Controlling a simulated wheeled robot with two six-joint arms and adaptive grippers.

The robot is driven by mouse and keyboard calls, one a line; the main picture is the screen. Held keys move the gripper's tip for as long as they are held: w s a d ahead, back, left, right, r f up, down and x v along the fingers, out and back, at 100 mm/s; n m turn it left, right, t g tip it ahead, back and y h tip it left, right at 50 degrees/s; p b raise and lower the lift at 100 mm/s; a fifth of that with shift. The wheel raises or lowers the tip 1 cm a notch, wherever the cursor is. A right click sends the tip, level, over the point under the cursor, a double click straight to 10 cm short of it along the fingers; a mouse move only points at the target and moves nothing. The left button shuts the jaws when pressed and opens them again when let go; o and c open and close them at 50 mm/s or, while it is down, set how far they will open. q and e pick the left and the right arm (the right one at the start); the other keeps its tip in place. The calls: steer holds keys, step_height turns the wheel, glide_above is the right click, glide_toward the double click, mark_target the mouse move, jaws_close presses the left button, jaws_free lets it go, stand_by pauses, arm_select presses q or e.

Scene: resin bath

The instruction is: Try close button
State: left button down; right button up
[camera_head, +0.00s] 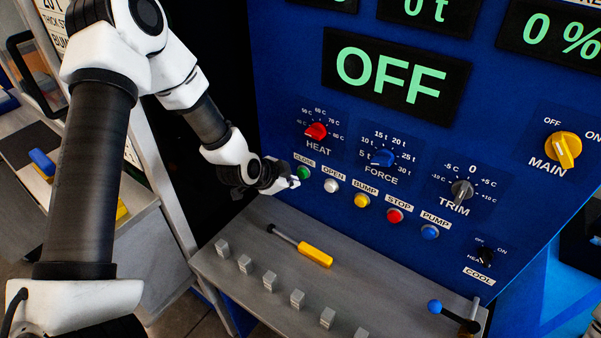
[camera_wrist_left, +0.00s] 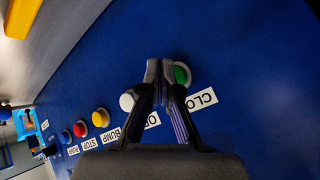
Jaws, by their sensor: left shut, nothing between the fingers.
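The green close button (camera_head: 303,171) sits at the left end of the button row on the blue panel, under the label CLOSE. My left gripper (camera_head: 294,182) is shut and empty, with its tips right beside the green button in the head view. In the left wrist view the green button (camera_wrist_left: 182,75) shows just right of the shut fingertips (camera_wrist_left: 161,70), partly hidden by them. I cannot tell whether the tips touch the button or the panel. The large display (camera_head: 393,77) reads OFF. My right gripper is not in view.
The white open button (camera_head: 331,185) is close by, then yellow bump (camera_head: 361,200), red stop (camera_head: 394,215) and blue pump (camera_head: 430,232) buttons. Below, a grey ledge (camera_head: 235,285) carries a yellow-handled tool (camera_head: 315,254) and several grey blocks. A blue-knobbed lever (camera_head: 435,306) stands at right.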

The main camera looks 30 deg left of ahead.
arm_select(q)
steer(key=s+p, duration=0.3)
steer(key=s, duration=0.2)
steer(key=shift+a, duration=0.2)
stand_by(0.9)
